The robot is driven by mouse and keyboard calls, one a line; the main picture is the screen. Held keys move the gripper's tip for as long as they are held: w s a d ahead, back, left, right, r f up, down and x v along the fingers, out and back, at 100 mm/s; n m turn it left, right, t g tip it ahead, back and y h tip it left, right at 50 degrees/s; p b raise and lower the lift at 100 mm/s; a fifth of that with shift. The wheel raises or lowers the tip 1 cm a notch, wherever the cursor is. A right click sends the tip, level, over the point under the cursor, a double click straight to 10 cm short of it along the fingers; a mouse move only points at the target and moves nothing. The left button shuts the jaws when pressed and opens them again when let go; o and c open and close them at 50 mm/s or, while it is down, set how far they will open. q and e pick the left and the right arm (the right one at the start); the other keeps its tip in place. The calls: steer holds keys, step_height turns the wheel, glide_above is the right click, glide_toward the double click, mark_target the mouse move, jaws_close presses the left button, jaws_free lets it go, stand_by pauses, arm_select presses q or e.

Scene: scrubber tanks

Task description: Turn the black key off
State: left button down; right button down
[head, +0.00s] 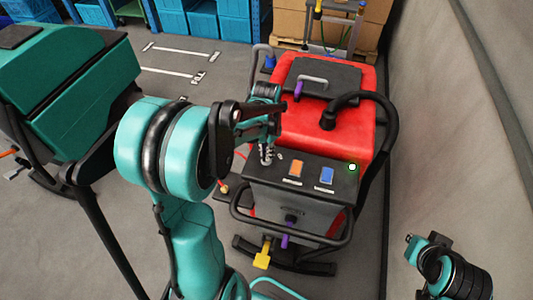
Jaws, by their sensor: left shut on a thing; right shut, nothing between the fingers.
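The scrubber (332,124) is a red and grey machine with a dark control panel (318,172) facing me. An orange switch (295,169), a blue switch (326,175) and a small white round spot (352,167) show on the panel. My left gripper (267,155) points down at the panel's left end, left of the orange switch. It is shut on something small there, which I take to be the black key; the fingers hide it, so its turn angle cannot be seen. My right gripper (414,246) is low at the right, shut and empty, away from the machine.
A black hose (388,130) curves along the scrubber's right side, and a black handlebar (290,232) crosses its front. A yellow piece (263,255) hangs below. A teal machine (75,90) stands at the left. A grey wall (470,120) rises on the right.

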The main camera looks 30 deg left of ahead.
arm_select(q)
steer(key=n+b, duration=0.1)
steer(key=n, duration=0.5)
steer(key=shift+n, duration=0.3)
stand_by(0.4)
steer(key=c, duration=1.6)
jaws_free()
step_height(320, 180, up, 12)
steer(key=shift+r, duration=0.1)
